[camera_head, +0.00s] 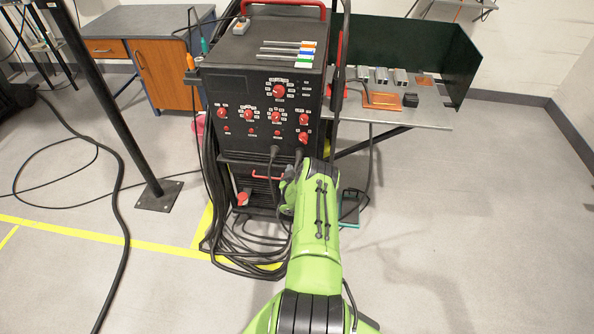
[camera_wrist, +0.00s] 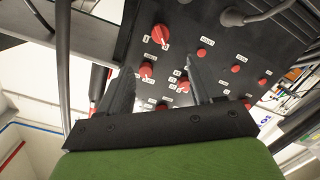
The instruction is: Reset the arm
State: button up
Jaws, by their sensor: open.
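My green arm (camera_head: 316,236) reaches forward from the bottom of the head view toward the front of a black machine (camera_head: 262,140) with red knobs. My gripper is hidden behind the arm's end in the head view. In the wrist view my gripper (camera_wrist: 158,92) shows two dark fingers spread apart with nothing between them. Its fingers point at the machine's panel (camera_wrist: 205,30), seen tilted. A red knob (camera_wrist: 183,82) shows in the gap between the fingers, and another red knob (camera_wrist: 146,69) is close to the left finger. I cannot tell whether a finger touches the panel.
Black cables (camera_head: 235,240) lie piled at the machine's lower left. A work table (camera_head: 425,117) with metal pieces and a dark screen (camera_head: 400,45) stands to the right. A black post (camera_head: 110,95) stands at left. The floor at right (camera_head: 480,220) is clear.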

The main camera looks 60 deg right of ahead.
dwell(0.4)
jog(key=w+a+r+n+t+y, duration=0.3)
jog(key=w+a+r+y, duration=0.3)
jog(key=w+r, duration=0.85)
jog(key=w+a+r+n+y, duration=0.2)
jog(key=a+r+y, duration=0.1)
jog(key=a+r, duration=1.2)
jog(key=s+a+r+g+y, duration=0.1)
jog(key=s+a+r, duration=0.2)
jog(key=s+a, duration=0.3)
jog(key=s+a+r+n+y, duration=0.1)
jog(key=s+a+r+y, duration=0.2)
jog(key=a, duration=0.4)
jog(key=s+a+r+g, duration=0.1)
jog(key=s+a+r, duration=0.2)
jog(key=s+a, duration=0.35)
jog(key=s+a+g, duration=0.1)
jog(key=s+a, duration=0.1)
jog(key=s, duration=0.4)
jog(key=s+a+g+y, duration=0.1)
jog(key=s+a, duration=0.2)
jog(key=s, duration=0.3)
jog(key=s+a+f+y, duration=0.1)
jog(key=s+a, duration=0.2)
jog(key=s, duration=0.4)
jog(key=shift+g, duration=0.4)
